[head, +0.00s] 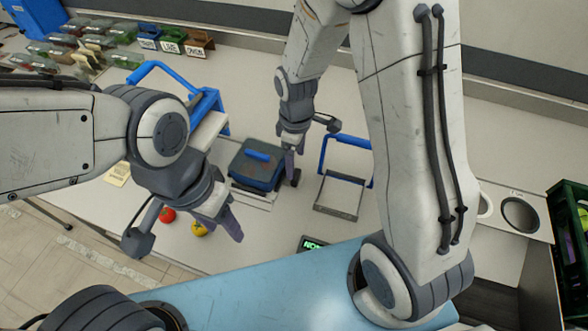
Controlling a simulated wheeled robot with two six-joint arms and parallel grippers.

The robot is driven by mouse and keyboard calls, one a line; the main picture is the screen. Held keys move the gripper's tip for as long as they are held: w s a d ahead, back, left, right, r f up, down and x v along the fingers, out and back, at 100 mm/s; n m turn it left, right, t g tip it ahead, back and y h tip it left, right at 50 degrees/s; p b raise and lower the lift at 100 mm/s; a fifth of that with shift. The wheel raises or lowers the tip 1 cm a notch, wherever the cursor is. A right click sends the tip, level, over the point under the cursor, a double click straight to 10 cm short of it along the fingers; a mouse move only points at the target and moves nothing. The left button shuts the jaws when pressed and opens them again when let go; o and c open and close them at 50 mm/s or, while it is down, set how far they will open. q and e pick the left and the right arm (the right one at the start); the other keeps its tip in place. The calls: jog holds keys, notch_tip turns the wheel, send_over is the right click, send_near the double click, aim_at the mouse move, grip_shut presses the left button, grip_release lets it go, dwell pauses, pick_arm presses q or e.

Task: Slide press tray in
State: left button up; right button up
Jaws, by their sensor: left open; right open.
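A dark box-shaped press with a blue top handle (262,156) stands mid-table in the head view. A flat pale tray (251,199) sticks out from under its near side. My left gripper (226,224) is open and empty, to the left of and nearer than the tray, apart from it. My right gripper (294,154) is open, at the right side of the press in the picture. Whether it touches the press I cannot tell. How far the tray reaches under the press is hidden.
A grey device with a blue bar handle (338,196) stands right of the press. A blue-handled lever device (212,104) stands behind my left arm. A red tomato (167,215) and a yellow one (198,229) lie near my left gripper. A small dark display (312,244) stands in front.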

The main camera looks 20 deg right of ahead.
aim_at(296, 174)
notch_tip(296, 174, down, 7)
jog(key=shift+r+p, duration=0.1)
jog(key=shift+p, duration=0.25)
grip_shut()
